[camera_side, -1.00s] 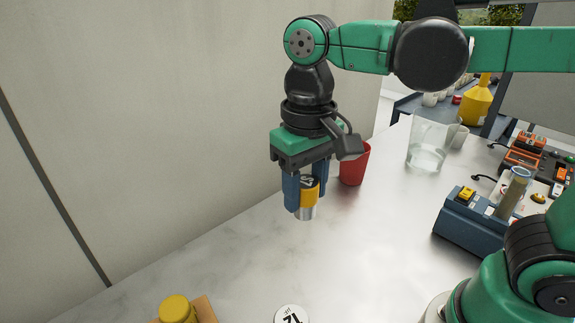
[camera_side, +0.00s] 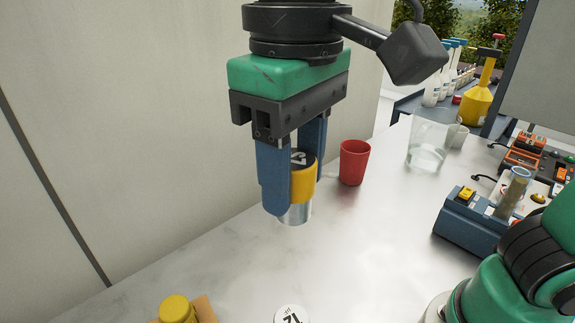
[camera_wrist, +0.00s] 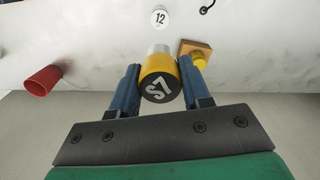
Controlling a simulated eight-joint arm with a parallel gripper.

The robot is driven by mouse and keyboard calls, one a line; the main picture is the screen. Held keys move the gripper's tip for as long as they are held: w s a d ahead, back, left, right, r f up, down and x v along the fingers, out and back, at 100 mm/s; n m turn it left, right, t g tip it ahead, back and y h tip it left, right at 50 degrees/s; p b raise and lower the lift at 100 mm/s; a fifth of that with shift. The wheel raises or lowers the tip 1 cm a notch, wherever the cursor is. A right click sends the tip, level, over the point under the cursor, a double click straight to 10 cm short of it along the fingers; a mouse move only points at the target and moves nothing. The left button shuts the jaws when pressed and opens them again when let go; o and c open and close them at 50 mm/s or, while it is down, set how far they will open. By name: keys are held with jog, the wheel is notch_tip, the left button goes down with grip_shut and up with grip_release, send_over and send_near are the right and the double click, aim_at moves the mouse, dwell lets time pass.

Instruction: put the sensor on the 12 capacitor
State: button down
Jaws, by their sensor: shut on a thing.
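My gripper (camera_side: 290,195) is shut on the sensor (camera_side: 303,187), a yellow cylinder with a black top and a silver lower end. It hangs upright in the air above the table. In the wrist view the sensor (camera_wrist: 158,80) sits between the two blue fingers, and its black top reads "S7". The 12 capacitor (camera_side: 291,315) is a round white top marked "12", cut off at the bottom edge of the side view. In the wrist view the capacitor (camera_wrist: 159,18) lies apart from the sensor, beyond its silver end.
A yellow knob-like part on a wooden block (camera_side: 206,309) is left of the capacitor. A red cup (camera_side: 354,162), a glass beaker (camera_side: 427,145) and a blue device (camera_side: 470,220) stand farther back and right. The table between them is clear.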

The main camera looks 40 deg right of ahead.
aim_at(293, 219)
notch_tip(293, 219, down, 17)
dwell(0.5)
jog(key=shift+c, duration=2)
grip_release()
jog(key=shift+f, duration=0.15)
notch_tip(293, 219, up, 12)
jog(key=shift+f, duration=0.1)
jog(key=shift+w+d, duration=0.1)
jog(key=w+d+f+m+t, duration=0.1)
jog(key=w+d+f+t, duration=0.2)
jog(key=d, duration=0.5)
jog(key=w+d+f+m+t, duration=0.1)
jog(key=w+d+f+t, duration=0.3)
jog(key=d, duration=0.4)
jog(key=shift+w+d+f, duration=0.2)
jog(key=shift+w+f, duration=0.05)
jog(key=shift+f, duration=0.2)
